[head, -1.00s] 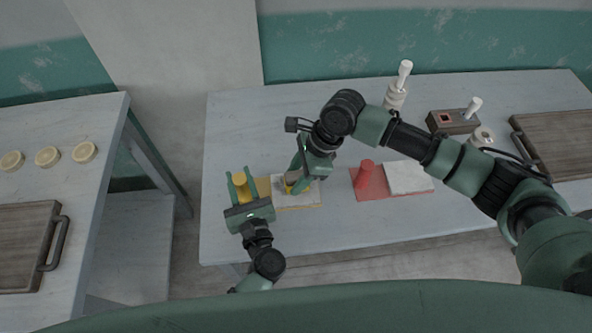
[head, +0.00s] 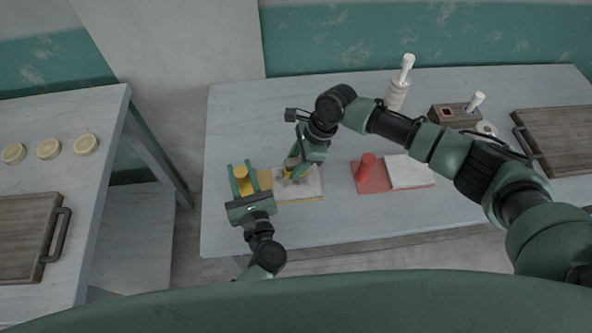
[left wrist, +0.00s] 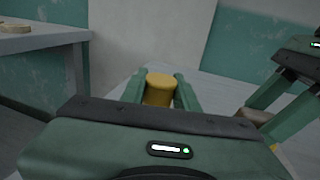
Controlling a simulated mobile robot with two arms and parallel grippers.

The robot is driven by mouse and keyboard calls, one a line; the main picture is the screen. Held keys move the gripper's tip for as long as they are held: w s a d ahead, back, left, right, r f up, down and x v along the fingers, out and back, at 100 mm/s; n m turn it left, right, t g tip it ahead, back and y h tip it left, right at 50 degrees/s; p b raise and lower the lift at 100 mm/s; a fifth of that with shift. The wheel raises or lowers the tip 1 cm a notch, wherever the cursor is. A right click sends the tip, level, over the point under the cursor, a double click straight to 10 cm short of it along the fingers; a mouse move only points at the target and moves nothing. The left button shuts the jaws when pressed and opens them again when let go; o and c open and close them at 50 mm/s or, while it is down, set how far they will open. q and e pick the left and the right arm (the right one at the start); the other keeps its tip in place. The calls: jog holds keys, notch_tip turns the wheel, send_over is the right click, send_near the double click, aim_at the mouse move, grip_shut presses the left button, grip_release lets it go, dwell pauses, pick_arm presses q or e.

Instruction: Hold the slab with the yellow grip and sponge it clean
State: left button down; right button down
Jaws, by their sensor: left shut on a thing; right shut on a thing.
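The yellow grip (head: 241,173) stands at the left end of a yellow board (head: 262,187). My left gripper (head: 243,177) is shut around the grip, which also shows between its fingers in the left wrist view (left wrist: 159,88). A pale grey slab (head: 309,187) lies on the board, right of the grip. My right gripper (head: 294,172) is over the slab's back left part, shut on a small tan-yellow thing, apparently the sponge (head: 291,163). The fingers hide much of the sponge and part of the slab, so contact and remaining marks are hard to tell.
A red board (head: 368,185) with a red grip (head: 367,166) and a pale slab (head: 409,171) lies to the right. Behind stand a white-handled tool (head: 397,95) and a brown box (head: 452,116). A wooden tray (head: 560,140) is far right.

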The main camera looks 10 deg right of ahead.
aim_at(278, 167)
jog(key=shift+w, duration=0.85)
jog(key=shift+w+a, duration=0.1)
jog(key=shift+w, duration=0.15)
jog(key=shift+a, duration=0.75)
pick_arm(q)
jog(key=shift+a, duration=0.1)
pick_arm(e)
jog(key=shift+s+d+f, duration=0.1)
jog(key=shift+s, duration=0.4)
jog(key=shift+s+d, duration=0.1)
jog(key=shift+s, duration=3)
jog(key=shift+a, duration=0.8)
jog(key=shift+w+a, duration=0.1)
jog(key=shift+w, duration=3.5)
notch_tip(278, 167, up, 8)
